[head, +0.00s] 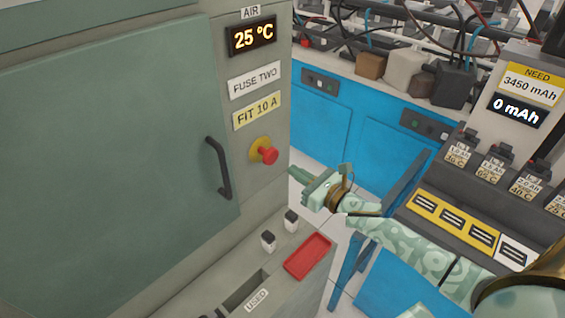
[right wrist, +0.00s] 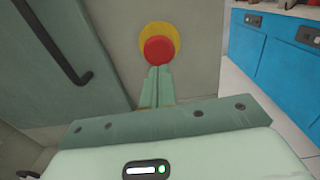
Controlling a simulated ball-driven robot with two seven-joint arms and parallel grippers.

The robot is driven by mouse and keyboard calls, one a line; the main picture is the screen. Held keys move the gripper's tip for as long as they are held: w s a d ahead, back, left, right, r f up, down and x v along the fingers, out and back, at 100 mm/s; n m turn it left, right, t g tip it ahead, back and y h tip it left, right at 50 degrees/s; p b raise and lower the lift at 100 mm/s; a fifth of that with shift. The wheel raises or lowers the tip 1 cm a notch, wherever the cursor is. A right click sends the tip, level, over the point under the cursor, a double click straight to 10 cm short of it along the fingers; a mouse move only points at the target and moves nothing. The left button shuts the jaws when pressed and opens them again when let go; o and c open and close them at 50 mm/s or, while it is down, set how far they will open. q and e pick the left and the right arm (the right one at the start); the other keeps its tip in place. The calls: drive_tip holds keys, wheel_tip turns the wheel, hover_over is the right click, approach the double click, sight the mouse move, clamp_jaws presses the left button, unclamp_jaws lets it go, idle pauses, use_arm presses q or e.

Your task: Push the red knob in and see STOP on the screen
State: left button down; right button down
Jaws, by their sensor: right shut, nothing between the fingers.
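The red knob (head: 268,155) sits on a yellow round base on the grey cabinet's front panel, right of the door handle. It also shows in the right wrist view (right wrist: 159,49), just past my fingertips. My right gripper (head: 291,171) is shut and empty, pointing at the panel, a little right of and below the knob in the head view. Its shut fingers also show in the right wrist view (right wrist: 155,70). A gap shows between fingertips and knob in the head view. The cabinet's screen (head: 252,37) reads 25 °C. My left gripper is not in view.
A dark door handle (head: 218,168) stands out left of the knob. Below is a ledge with a red tray (head: 308,257), two small upright cells and a slot labelled USED. A battery bench (head: 480,180) with a screen reading 0 mAh (head: 517,109) stands at right.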

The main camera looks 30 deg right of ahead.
sight(274, 158)
drive_tip(key=x, duration=0.5)
drive_tip(key=shift+w+a, duration=0.1)
drive_tip(key=shift+w, duration=0.1)
